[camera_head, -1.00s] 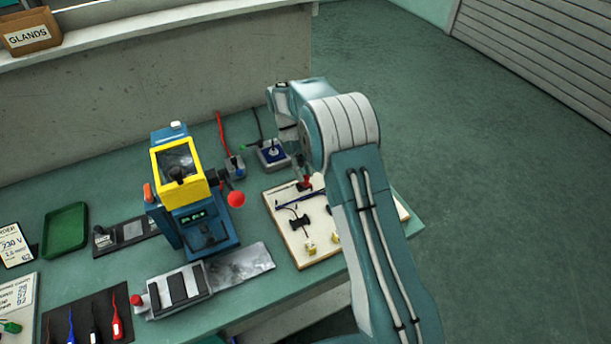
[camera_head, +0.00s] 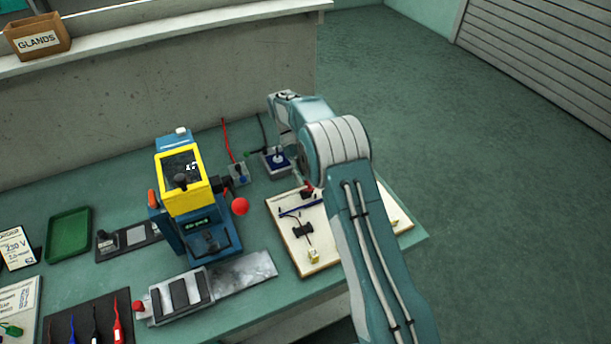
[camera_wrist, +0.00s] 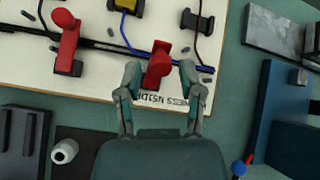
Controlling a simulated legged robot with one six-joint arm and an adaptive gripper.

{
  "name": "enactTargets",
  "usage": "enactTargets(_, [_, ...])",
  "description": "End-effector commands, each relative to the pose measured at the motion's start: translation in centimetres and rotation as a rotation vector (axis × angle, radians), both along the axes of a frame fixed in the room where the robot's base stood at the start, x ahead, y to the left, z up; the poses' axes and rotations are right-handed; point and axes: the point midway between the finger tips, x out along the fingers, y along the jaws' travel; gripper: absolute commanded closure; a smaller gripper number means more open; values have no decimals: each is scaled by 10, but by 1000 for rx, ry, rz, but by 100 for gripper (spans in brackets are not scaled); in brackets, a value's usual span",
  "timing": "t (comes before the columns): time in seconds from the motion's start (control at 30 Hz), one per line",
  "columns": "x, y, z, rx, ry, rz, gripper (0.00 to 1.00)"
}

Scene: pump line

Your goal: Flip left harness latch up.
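The harness board (camera_head: 294,238) is a pale panel with dark and blue cables. In the wrist view it appears turned around, with upside-down lettering on its edge. Two red latches on black bases show there. One latch (camera_wrist: 158,66) sits between my gripper's fingertips, on the side nearer the blue machine; the other latch (camera_wrist: 66,36) is farther left in that view. My gripper (camera_wrist: 159,78) is open, with a finger on each side of the nearer latch; contact is unclear. In the head view that latch (camera_head: 308,188) shows partly beside my arm, which hides much of the board.
A blue and yellow machine (camera_head: 187,196) with a red knob stands left of the board. A small box with a blue top (camera_head: 276,160) and a grey box with a red cable (camera_head: 238,173) lie behind. A green tray (camera_head: 68,235) is at the left.

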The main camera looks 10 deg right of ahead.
Motion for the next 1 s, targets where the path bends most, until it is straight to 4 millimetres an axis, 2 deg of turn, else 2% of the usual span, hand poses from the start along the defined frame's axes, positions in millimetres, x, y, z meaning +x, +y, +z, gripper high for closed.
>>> enactTargets(0.47, [-3, -1, 2, 6, -19, 0, 39])
enactTargets(1.0, [-22, -7, -3, 100, -308, -1, 39])
